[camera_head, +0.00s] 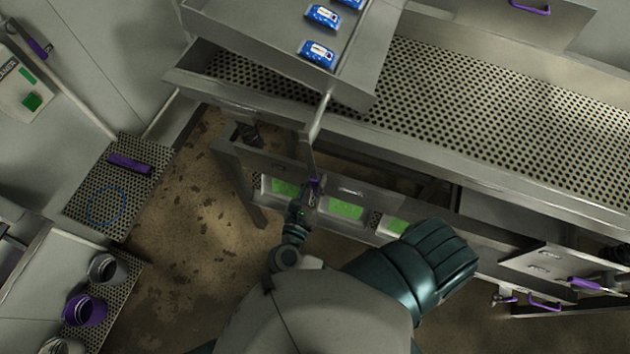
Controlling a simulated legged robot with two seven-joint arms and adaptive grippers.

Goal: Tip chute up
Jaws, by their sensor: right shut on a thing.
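The chute (250,32) is a grey metal tray at the top of the view, tilted in the picture, with blue packs (318,53) lying in it. A thin grey bar (318,120) runs down from its lower edge to a small purple handle (315,182). My right gripper (310,190) is shut on this purple handle, and the fingers partly hide it. My left gripper is not in view.
A perforated metal table (480,95) extends right of the chute. Below it, a rail holds green-bottomed bins (346,209). Left are a perforated shelf (85,205) and metal and purple cups (86,309). A purple-handled panel (560,268) is lower right. Brown floor lies between.

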